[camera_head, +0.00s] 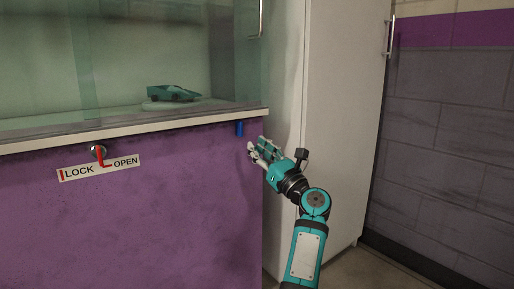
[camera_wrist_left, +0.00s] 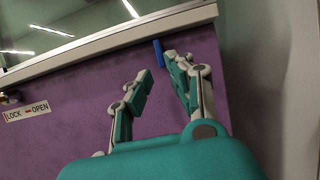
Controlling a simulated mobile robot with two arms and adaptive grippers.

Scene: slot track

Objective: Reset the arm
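My left gripper (camera_head: 257,149) is teal and white and is raised in front of the right end of the purple counter front. In the left wrist view its two fingers (camera_wrist_left: 158,66) stand apart with nothing between them. A small blue peg (camera_head: 240,128) hangs under the counter edge, just left of the fingertips in the head view. In the left wrist view the blue peg (camera_wrist_left: 158,53) shows between and beyond the fingertips; I cannot tell whether they touch it. My right gripper is in neither view.
A glass case on the counter (camera_head: 130,126) holds a teal model car (camera_head: 172,94) on a round stand. A red lever (camera_head: 103,159) sits at a LOCK/OPEN label (camera_head: 75,173). A tall white cabinet (camera_head: 345,110) stands right of the counter, close behind my left arm.

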